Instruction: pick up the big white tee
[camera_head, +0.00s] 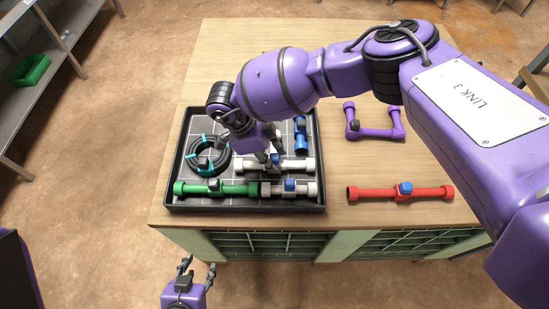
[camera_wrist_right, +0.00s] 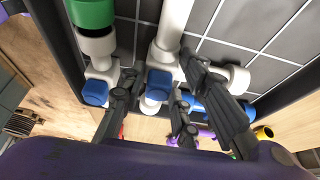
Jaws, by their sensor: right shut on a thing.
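The big white tee (camera_head: 249,166) lies in the dark tray (camera_head: 169,190), its run going left to right behind the green pipe. In the right wrist view its white pipe (camera_wrist_right: 174,25) runs upward from a blue cap (camera_wrist_right: 160,80). My right gripper (camera_head: 270,157) reaches down over the tee's middle. Its fingers (camera_wrist_right: 161,70) are on either side of the tee, shut on it. The gripper partly hides the tee in the head view. My left gripper (camera_head: 197,268) is open and empty, in front of the table.
The tray also holds a green pipe (camera_head: 235,189), a grey-white tee with a blue cap (camera_head: 303,189), a coiled black hose (camera_head: 193,160) and a blue fitting (camera_head: 300,138). A red pipe (camera_head: 375,194) and a purple piece (camera_head: 380,134) lie on the table (camera_head: 335,215) to the right.

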